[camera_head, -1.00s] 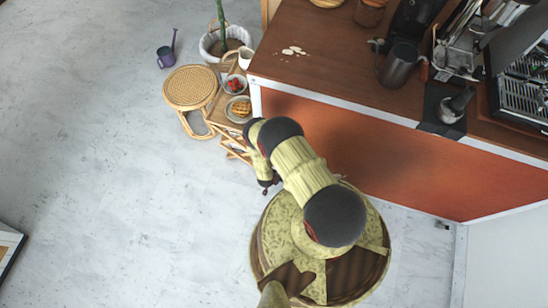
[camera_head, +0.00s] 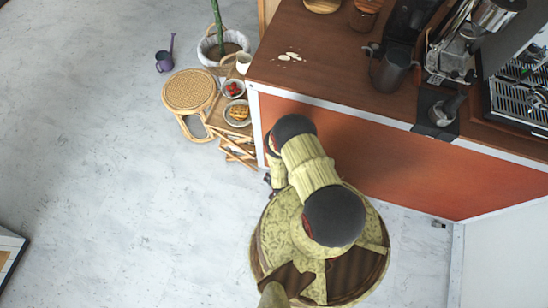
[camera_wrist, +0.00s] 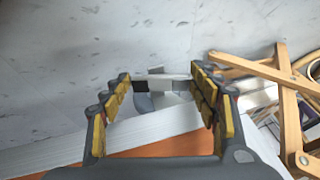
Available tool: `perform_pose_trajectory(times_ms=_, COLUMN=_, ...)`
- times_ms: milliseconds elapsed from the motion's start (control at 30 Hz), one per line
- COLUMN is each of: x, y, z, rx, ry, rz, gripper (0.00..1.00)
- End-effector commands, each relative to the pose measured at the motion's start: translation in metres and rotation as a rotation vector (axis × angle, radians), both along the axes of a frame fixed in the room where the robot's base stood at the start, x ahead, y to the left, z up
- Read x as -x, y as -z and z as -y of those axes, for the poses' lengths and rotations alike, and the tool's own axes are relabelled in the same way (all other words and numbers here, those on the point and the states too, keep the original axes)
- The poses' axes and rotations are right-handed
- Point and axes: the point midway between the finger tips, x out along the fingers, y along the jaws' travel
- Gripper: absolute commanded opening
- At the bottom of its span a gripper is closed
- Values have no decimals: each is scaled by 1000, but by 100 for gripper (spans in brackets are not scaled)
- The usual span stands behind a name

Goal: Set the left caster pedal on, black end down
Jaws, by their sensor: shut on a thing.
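In the wrist view my gripper (camera_wrist: 163,74) has its fingers on either side of the caster pedal (camera_wrist: 176,85), a small bar with a dark left part and a lighter grey right part. The fingers are shut on it. A grey caster part (camera_wrist: 144,103) shows just below the bar, close to the cart's white bottom edge. The fingers hide the bar's ends, and I cannot tell its exact tilt. In the head view my arm reaches down beside the cart's left corner, and the pedal and caster are hidden there.
The cart's orange panel (camera_head: 370,150) stands close beside my arm. A folding wooden stand (camera_head: 232,148) is near the corner, and its legs (camera_wrist: 290,110) show right of my gripper. A wicker stool (camera_head: 190,92) stands farther left. The floor (camera_head: 110,180) is open to the left.

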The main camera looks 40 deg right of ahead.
Motion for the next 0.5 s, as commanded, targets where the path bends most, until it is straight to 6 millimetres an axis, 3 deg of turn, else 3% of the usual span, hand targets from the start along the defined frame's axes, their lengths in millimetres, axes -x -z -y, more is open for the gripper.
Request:
perform_pose_trajectory(times_ms=200, x=0, y=0, z=0, rx=0, ry=2, rz=0, gripper=35)
perform_pose_trajectory(times_ms=233, x=0, y=0, z=0, rx=0, ry=2, rz=0, gripper=62)
perform_pose_trajectory(times_ms=500, x=0, y=0, z=0, rx=1, ry=2, rz=0, gripper=77)
